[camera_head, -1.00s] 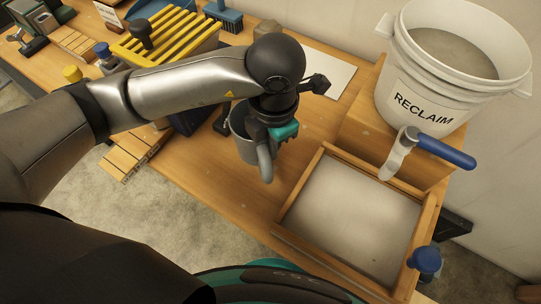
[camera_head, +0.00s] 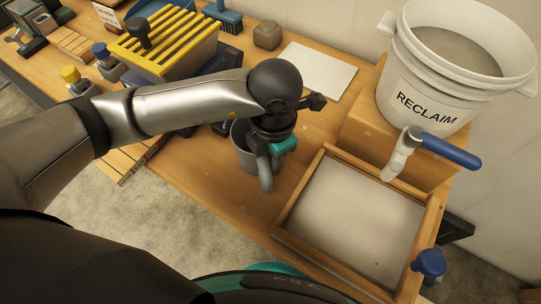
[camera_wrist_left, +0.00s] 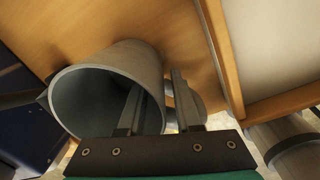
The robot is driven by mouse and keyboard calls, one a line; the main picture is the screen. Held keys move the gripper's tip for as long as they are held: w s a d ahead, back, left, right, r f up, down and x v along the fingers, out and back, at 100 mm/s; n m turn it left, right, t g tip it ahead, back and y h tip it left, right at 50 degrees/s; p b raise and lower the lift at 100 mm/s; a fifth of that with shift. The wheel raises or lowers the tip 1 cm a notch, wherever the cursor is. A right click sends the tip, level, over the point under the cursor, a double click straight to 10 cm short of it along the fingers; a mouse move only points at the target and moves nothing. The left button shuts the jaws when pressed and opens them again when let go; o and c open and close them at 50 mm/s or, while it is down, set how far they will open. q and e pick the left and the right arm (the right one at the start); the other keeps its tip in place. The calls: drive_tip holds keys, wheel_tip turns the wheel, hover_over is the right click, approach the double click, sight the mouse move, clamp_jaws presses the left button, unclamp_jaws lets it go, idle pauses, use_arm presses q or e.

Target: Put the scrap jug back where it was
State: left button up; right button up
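The scrap jug, a grey cylinder with a handle (camera_head: 266,175), is at the table's front edge left of the framed tray. My left gripper (camera_head: 272,138) is over its handle side. In the left wrist view the jug (camera_wrist_left: 105,62) lies under the fingers, its mouth towards the camera and its visible inside bare grey. One finger of my left gripper (camera_wrist_left: 160,105) overlaps the mouth; the other is by the handle. The gripper appears shut on the jug's wall or handle side. I cannot tell whether the base touches the table. My right gripper is not in view.
A wooden-framed tray (camera_head: 281,217) is right of the jug. Behind it, a white RECLAIM bucket (camera_head: 418,80) with a blue-handled tap stands on a wooden block. A yellow-slatted bin (camera_head: 170,40) is at the back left. A white sheet (camera_head: 318,68) lies behind the gripper.

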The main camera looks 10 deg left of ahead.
use_arm(q)
drive_tip(key=shift+r, duration=0.1)
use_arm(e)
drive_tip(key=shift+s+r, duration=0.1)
use_arm(q)
drive_tip(key=shift+r, duration=0.3)
wheel_tip(320, 180, up, 12)
drive_tip(key=p, duration=0.3)
drive_tip(key=shift+s+d+f, duration=0.2)
drive_tip(key=shift+d, duration=0.05)
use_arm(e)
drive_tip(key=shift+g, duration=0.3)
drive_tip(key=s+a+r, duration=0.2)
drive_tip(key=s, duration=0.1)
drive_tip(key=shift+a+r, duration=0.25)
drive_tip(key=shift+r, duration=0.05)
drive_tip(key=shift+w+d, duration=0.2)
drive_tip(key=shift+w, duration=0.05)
